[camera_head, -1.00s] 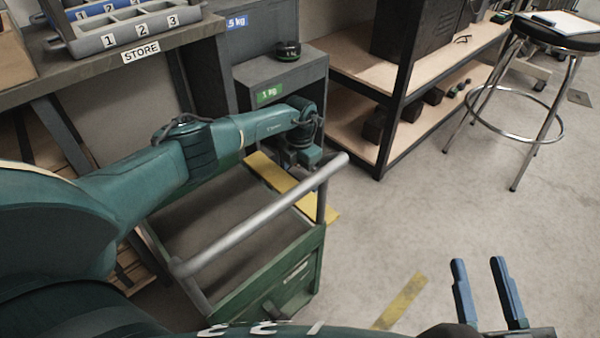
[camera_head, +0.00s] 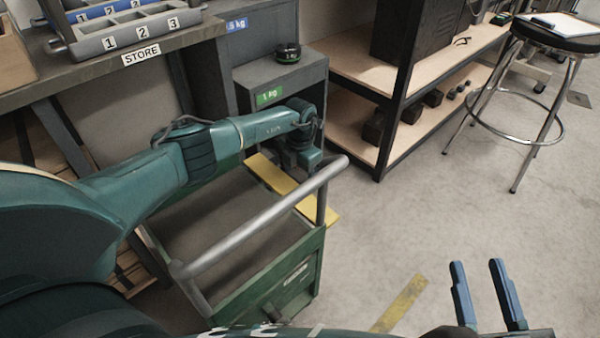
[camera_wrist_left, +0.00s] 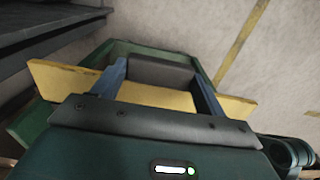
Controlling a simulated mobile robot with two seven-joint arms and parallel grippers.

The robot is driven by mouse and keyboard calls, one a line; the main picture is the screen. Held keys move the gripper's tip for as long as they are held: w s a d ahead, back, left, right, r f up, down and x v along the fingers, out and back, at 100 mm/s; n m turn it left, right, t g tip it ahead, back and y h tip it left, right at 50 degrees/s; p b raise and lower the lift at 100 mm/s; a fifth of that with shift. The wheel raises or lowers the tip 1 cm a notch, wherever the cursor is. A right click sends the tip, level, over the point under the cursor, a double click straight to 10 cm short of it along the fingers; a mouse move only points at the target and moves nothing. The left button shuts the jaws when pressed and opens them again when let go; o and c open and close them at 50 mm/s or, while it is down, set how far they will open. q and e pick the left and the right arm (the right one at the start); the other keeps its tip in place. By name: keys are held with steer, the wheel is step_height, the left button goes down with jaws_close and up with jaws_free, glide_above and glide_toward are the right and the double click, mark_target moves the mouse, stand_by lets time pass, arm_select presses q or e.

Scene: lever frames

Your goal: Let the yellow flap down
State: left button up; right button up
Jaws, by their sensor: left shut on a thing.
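The yellow flap (camera_head: 264,172) is a flat strip at the far side of a green cart (camera_head: 268,285). In the left wrist view the flap (camera_wrist_left: 62,78) runs across the picture and sticks out past both fingers. My right gripper (camera_head: 477,264) is open and empty over the floor at the lower right.
A grey handle rail (camera_head: 262,217) crosses above the cart, close to my left wrist. A grey cabinet (camera_head: 283,80) with a 1 kg label stands just behind. A shelf unit (camera_head: 345,125) and a stool (camera_head: 553,40) stand to the right. The floor at right centre is clear.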

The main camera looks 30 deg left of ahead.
arm_select(q)
steer(key=shift+r+p, duration=0.4)
steer(key=shift+p, duration=0.15)
steer(key=shift+s+a+r+t+p, duration=0.1)
steer(key=shift+s+r+t+p, duration=0.1)
steer(key=shift+t+p, duration=0.35)
steer(key=p, duration=0.2)
steer(key=shift+s+r+p, duration=0.1)
steer(key=shift+r+p, duration=0.2)
steer(key=shift+r, duration=0.1)
steer(key=shift+s+a+r+p, duration=0.1)
steer(key=shift+s+r+p, duration=0.15)
steer(key=shift+p, duration=0.15)
steer(key=shift+f, duration=0.15)
arm_select(e)
steer(key=shift+s+d+n+h, duration=0.15)
steer(key=shift+d+n+h, duration=0.4)
steer(key=shift+h, duration=0.15)
arm_select(q)
steer(key=shift+s, duration=0.1)
steer(key=o, duration=1.4)
steer(key=shift+a, duration=0.1)
